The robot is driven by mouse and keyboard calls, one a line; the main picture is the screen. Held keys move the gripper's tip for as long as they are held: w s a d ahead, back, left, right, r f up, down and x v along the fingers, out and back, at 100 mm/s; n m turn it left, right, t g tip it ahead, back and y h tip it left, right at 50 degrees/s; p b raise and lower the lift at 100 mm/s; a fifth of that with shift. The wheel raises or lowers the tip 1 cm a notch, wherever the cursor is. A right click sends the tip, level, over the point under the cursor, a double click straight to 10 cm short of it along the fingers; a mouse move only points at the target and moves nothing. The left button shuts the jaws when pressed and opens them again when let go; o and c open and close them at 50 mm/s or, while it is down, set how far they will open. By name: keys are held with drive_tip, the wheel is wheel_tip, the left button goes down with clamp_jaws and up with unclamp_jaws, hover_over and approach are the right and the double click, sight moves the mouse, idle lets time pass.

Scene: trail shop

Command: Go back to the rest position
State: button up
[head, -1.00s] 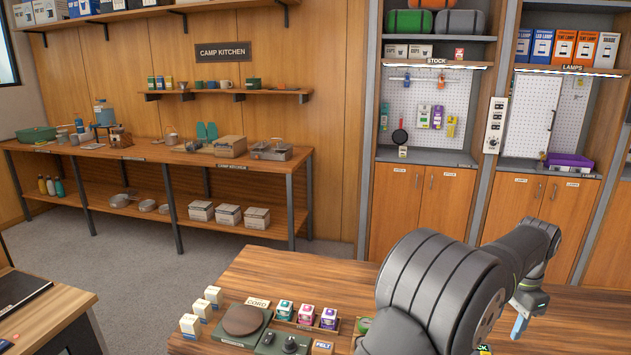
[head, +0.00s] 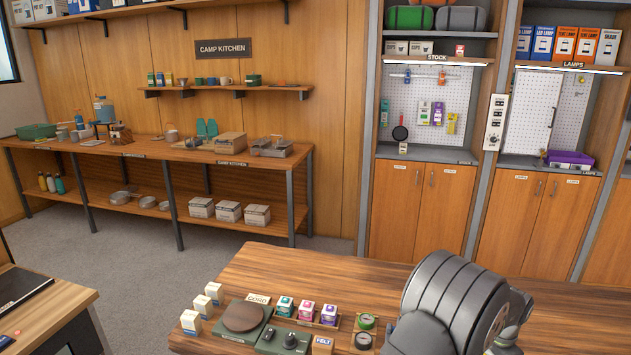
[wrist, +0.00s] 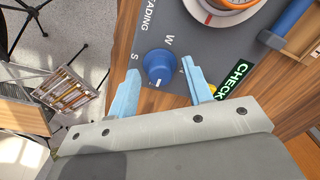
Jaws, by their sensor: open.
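My gripper (wrist: 172,88) shows in the wrist view with its two light blue fingers spread apart and nothing held between them. A blue knob (wrist: 159,67) on a grey panel (wrist: 195,45) lies beyond and between the fingertips in that view. Letters W and S are printed beside the knob. I cannot tell how far the fingertips are above the panel. In the head view only a thick dark part of my arm shows at the bottom right; the gripper is out of that picture.
The wooden counter (head: 300,262) holds a round brown pad on a green base (head: 243,317), small coloured boxes (head: 307,312), white boxes (head: 204,305) and round tins (head: 365,331) close to my arm. The counter's back middle is clear.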

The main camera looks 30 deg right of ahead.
drive_tip(key=n, duration=0.3)
drive_tip(key=shift+n, duration=0.4)
drive_tip(key=n, duration=0.8)
drive_tip(key=shift+n, duration=1.9)
drive_tip(key=shift+o, duration=0.2)
